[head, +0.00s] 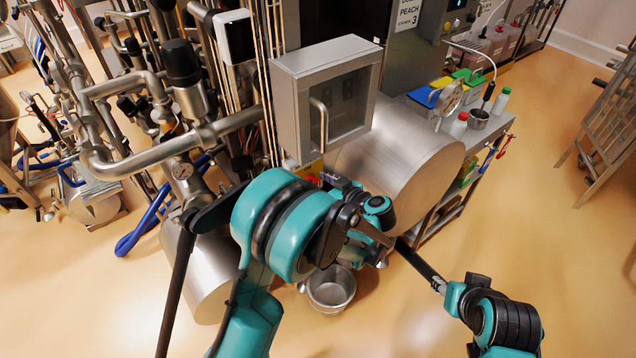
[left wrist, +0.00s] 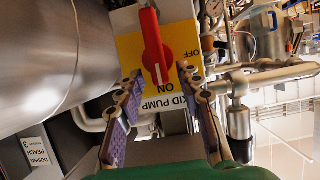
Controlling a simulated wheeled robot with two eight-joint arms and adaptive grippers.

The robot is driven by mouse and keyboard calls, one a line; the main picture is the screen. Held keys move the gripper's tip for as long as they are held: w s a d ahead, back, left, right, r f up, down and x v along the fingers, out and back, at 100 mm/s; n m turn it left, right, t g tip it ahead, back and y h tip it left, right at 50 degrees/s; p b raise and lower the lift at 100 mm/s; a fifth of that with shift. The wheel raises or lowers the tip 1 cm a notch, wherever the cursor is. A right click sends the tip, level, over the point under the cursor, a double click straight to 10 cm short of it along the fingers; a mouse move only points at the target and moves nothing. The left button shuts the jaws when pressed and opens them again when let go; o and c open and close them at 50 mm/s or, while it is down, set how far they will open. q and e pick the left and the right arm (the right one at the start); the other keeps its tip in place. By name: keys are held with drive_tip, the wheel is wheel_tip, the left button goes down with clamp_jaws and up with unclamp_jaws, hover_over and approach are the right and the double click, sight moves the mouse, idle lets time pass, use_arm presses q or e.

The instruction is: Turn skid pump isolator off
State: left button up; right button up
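The skid pump isolator shows in the left wrist view as a yellow plate (left wrist: 132,52) with a red rotary handle (left wrist: 153,45). The plate reads OFF and ON, upside down here, above a partly covered "KID PUMP" label. The handle lies nearly upright in this picture, its lower end beside ON. My left gripper (left wrist: 158,88) is open, its two purple-padded fingers on either side of the handle's lower end with gaps to it. In the head view only bits of the isolator (head: 312,177) show, beside my left gripper (head: 335,182). My right arm is at lower right; its fingers are not clear.
A grey cabinet (head: 325,95) with a glazed door hangs just above the isolator. A big steel cylinder (head: 405,155) stands to its right, before a bench with bottles. Pipes (head: 130,165) crowd the left. A metal bucket (head: 331,290) is below.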

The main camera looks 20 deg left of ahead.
use_arm(q)
drive_tip(key=shift+w+a+f, duration=0.2)
drive_tip(key=shift+w+a, duration=0.1)
drive_tip(key=shift+a, duration=0.15)
drive_tip(key=c, duration=0.8)
drive_tip(key=shift+s, duration=0.1)
drive_tip(key=shift+s+a+f+n+t+h+b, duration=0.35)
drive_tip(key=shift+n+t+b, duration=0.95)
drive_tip(key=shift+n, duration=0.95)
drive_tip(key=shift+s+a+f+n+t+h+b, duration=0.1)
drive_tip(key=shift+s+f+n+t+h+b, duration=0.25)
drive_tip(key=shift+n+t+b, duration=1.45)
drive_tip(key=shift+s+a+f+n+t+h+b, duration=0.4)
drive_tip(key=shift+n+b, duration=0.75)
drive_tip(key=shift+n, duration=1.5)
drive_tip(key=shift+w+d+y, duration=0.15)
drive_tip(key=shift+w+y, duration=0.05)
drive_tip(key=shift+y, duration=0.1)
